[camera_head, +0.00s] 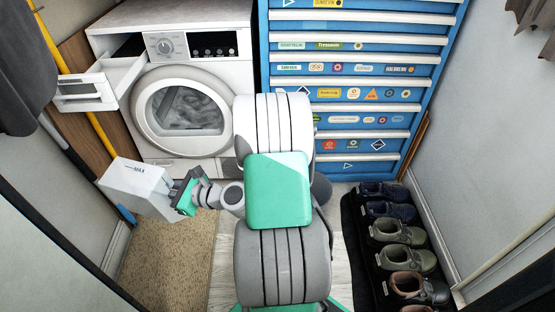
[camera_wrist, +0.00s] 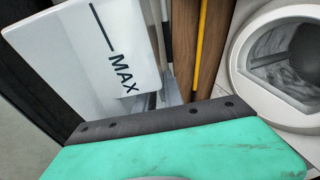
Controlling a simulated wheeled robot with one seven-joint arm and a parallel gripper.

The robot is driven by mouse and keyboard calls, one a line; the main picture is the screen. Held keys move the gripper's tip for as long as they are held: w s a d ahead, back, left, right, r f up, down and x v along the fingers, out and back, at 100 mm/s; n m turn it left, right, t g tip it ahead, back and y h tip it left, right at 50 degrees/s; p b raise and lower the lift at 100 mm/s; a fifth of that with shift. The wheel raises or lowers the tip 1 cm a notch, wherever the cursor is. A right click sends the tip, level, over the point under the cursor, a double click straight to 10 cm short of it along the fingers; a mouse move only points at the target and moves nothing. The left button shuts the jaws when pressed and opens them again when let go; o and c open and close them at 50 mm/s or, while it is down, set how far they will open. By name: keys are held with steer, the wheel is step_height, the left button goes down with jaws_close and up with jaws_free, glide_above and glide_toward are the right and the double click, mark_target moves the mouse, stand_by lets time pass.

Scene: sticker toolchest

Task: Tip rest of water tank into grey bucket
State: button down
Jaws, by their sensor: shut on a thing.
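The water tank (camera_head: 135,190) is a white box marked MAX, held up left of my arm in front of the washing machine. In the wrist view the tank (camera_wrist: 85,55) fills the upper left, with its MAX line showing slanted. My gripper (camera_head: 183,197) is shut on the tank's right end in the head view. Its green and dark jaw parts (camera_wrist: 150,122) cross the lower wrist view and hide where they meet the tank. The tank looks tilted; I cannot see any water in it. I see no grey bucket in either view.
The washing machine (camera_head: 180,113) has its detergent-style drawer (camera_head: 87,90) pulled out at upper left. A yellow pole (camera_head: 88,112) leans by the left wall. A beige mat (camera_head: 170,262) lies on the floor below the tank. A blue toolchest (camera_head: 350,105) and shoes (camera_head: 390,232) are at right.

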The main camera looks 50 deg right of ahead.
steer(key=w+d+f+m+t+h+p, duration=0.1)
steer(key=d+f+h, duration=0.1)
steer(key=d, duration=0.6)
steer(key=w+d+f+m+h+p, duration=0.1)
steer(key=d+m+h, duration=0.15)
steer(key=d, duration=0.55)
steer(key=s+d+f+m+g+h+p, duration=0.15)
steer(key=s+d+f+h, duration=0.3)
steer(key=d, duration=0.55)
steer(key=s+d+f+m+g+h+p, duration=0.1)
steer(key=s+d+f+m+h, duration=0.2)
steer(key=s+d, duration=0.45)
steer(key=s+d+f+g+h+p, duration=0.1)
steer(key=s+d+f+h+p, duration=0.25)
steer(key=d, duration=0.75)
steer(key=w+a+f+n+h+b, duration=0.3)
steer(key=f+n+b, duration=0.7)
steer(key=b, duration=0.5)
steer(key=shift+a+f, duration=0.2)
steer(key=shift+f, duration=0.55)
steer(key=shift+n+t, duration=0.25)
steer(key=shift+n, duration=0.05)
